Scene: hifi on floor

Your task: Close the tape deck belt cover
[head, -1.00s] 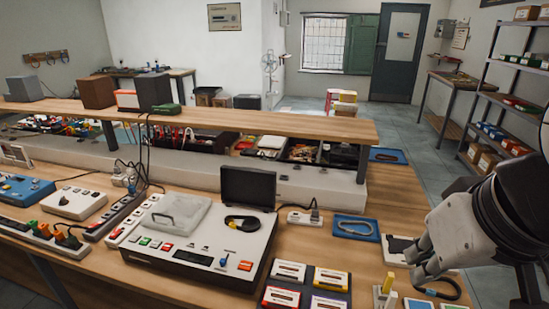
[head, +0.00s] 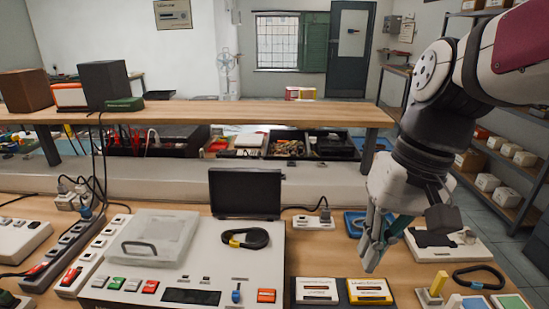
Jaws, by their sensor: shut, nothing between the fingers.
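The white tape deck (head: 200,262) stands on the wooden bench in the lower left half of the head view. Its black belt cover (head: 245,192) stands upright, open, at the deck's back right. In front of the cover lies a black belt loop with a yellow part (head: 247,239). A clear lid with a handle (head: 153,238) lies over the deck's left side. My gripper (head: 370,262) is shut and empty, pointing down to the right of the deck. It is apart from the cover.
Cassettes in a dark tray (head: 342,291) lie right of the deck, near my gripper. A power strip (head: 308,222) sits behind, right of the cover. A wooden shelf (head: 200,114) spans the bench behind. Several speakers (head: 105,85) stand on its left.

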